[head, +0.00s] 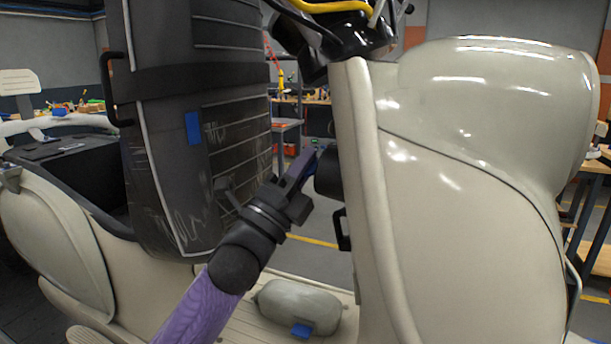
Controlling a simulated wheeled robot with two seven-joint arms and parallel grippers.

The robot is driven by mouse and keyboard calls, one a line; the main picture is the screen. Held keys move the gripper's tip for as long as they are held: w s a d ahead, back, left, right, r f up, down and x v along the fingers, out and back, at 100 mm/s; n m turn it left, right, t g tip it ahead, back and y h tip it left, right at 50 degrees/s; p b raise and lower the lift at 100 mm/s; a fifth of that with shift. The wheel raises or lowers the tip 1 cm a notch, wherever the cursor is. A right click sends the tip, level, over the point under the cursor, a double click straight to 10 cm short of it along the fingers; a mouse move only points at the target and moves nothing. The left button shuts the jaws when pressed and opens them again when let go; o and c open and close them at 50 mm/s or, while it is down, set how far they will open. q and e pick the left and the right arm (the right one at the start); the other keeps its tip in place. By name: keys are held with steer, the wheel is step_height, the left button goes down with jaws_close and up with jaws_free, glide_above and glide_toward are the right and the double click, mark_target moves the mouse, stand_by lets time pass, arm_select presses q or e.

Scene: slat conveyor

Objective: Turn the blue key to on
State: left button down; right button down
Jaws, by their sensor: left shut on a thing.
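My left gripper (306,168) reaches in from the lower left on its purple arm. Its jaws are closed at a round black lock housing (327,172) on the inner side of a cream scooter's front shield (366,200). A small bit of blue (311,164) shows at the jaw tips; I take it to be the blue key, held between them. The fingers hide most of it, so I cannot tell which way the key is turned. My right gripper is not in view.
A tall dark panel (165,90) with a blue patch stands left of my gripper. A grey rounded bulge (300,305) with a blue tab sits on the scooter floor below. Black parts and a yellow cable (335,6) hang above. Workbenches stand behind.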

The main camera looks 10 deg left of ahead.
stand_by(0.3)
arm_select(q)
steer(key=c, duration=0.6)
jaws_free()
steer(key=shift+s+a+f, duration=0.1)
steer(key=shift+f, duration=0.05)
steer(key=v, duration=0.9)
steer(key=shift+s+a+f, duration=0.1)
steer(key=shift+s+f, duration=0.1)
